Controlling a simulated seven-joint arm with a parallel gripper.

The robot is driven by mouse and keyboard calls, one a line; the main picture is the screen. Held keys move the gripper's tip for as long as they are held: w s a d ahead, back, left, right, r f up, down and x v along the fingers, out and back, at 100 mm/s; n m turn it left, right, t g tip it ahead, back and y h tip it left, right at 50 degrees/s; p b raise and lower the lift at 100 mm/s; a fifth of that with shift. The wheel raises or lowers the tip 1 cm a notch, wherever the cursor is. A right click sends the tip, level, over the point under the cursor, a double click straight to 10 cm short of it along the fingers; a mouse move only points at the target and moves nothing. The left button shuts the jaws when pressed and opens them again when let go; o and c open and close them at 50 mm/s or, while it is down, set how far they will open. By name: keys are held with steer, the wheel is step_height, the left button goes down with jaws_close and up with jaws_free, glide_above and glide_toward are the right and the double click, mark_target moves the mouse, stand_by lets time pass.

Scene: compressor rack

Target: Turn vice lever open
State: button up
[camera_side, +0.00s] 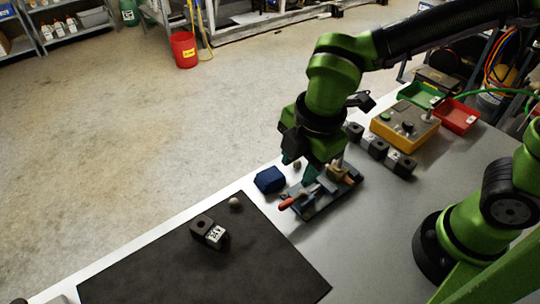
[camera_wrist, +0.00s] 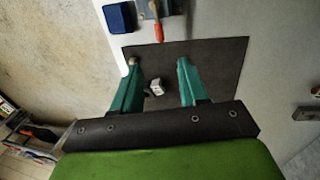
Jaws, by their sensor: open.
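The vice (camera_side: 328,194) sits on the grey table, with its red-handled lever (camera_side: 286,203) pointing left towards the dark mat. In the wrist view, the vice (camera_wrist: 163,9) is cut off at the top edge and the red lever handle (camera_wrist: 158,30) points down towards the gap between my fingers. My gripper (camera_side: 310,174) is over the vice in the side view, partly covering it. In the wrist view, my gripper (camera_wrist: 158,61) is open, with its teal fingers apart and nothing between their tips. The lever lies beyond the fingertips there; contact is not visible.
A blue block (camera_side: 270,180) lies left of the vice. A dark mat (camera_side: 170,265) holds a block with a white marked face (camera_side: 215,236) and a small ball (camera_side: 235,203). Several dark blocks (camera_side: 376,149) and a yellow control box (camera_side: 405,126) stand behind. The table's right front is clear.

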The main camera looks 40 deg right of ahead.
steer(key=shift+s+r, duration=0.2)
steer(key=shift+r, duration=0.65)
steer(key=shift+s+r, duration=0.15)
steer(key=shift+r, duration=0.65)
